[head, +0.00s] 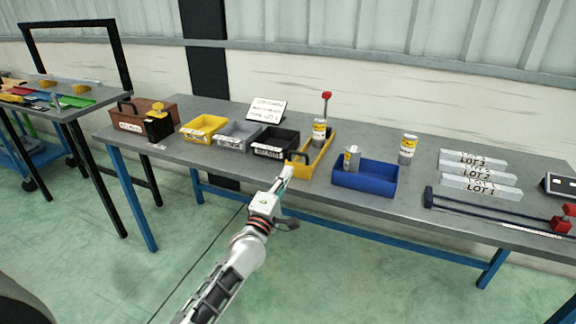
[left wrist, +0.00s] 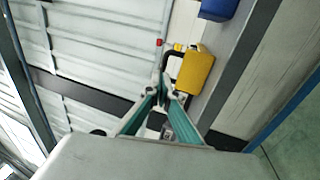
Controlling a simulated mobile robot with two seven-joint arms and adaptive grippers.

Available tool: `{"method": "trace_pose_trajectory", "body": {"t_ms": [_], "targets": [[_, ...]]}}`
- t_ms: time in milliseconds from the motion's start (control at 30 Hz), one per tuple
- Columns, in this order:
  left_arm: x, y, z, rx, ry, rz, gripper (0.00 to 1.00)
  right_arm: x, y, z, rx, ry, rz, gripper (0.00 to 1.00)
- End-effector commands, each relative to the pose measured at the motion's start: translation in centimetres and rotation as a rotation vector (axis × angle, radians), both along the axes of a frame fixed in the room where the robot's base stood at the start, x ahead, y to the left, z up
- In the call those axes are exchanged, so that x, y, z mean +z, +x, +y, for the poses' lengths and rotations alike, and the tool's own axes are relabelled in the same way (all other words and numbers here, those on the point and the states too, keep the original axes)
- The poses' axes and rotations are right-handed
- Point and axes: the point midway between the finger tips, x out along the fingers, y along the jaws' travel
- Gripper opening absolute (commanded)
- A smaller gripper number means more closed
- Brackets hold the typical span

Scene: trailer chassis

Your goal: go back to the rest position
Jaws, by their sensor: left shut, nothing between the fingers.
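My left gripper (head: 287,171) is shut and empty. In the head view it shows in front of the grey workbench's (head: 228,164) near edge, close to the yellow tray (head: 311,169) with a black handle. I cannot tell the exact gap between them. In the left wrist view its teal fingers (left wrist: 163,82) come together at the tips, with the yellow tray (left wrist: 197,68) beyond them to the right. My right gripper is in neither view.
On the bench stand a wooden toolbox (head: 130,115), yellow (head: 203,129), grey (head: 238,135) and black (head: 275,143) bins, a blue bin (head: 364,182), a can (head: 409,148) and white LOT bars (head: 473,161). A side table (head: 72,110) stands left. The green floor in front is clear.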

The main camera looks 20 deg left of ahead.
Motion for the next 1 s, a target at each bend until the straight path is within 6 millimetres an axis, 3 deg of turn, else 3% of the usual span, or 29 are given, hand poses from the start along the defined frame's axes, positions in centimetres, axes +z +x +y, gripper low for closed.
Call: {"method": "trace_pose_trajectory", "body": {"t_ms": [100, 300, 733, 867, 1000], "targets": [[-0.4, -2.6, 0.1, -0.001, 0.000, 0.001, 0.00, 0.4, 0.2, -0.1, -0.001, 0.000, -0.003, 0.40], [-1.1, -5.8, 0.2, 0.000, 0.000, 0.000, 0.00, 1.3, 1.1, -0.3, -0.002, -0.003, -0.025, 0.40], [-2.3, -8.1, -0.1, -0.003, 0.046, 0.016, 0.00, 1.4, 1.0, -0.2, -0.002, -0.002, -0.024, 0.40], [-6.4, -10.9, -1.8, -0.020, 0.254, 0.088, 0.00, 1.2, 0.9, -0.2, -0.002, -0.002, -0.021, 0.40], [-13.3, -16.5, -4.3, -0.077, 0.642, 0.199, 0.00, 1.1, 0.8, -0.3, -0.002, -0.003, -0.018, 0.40]]}}
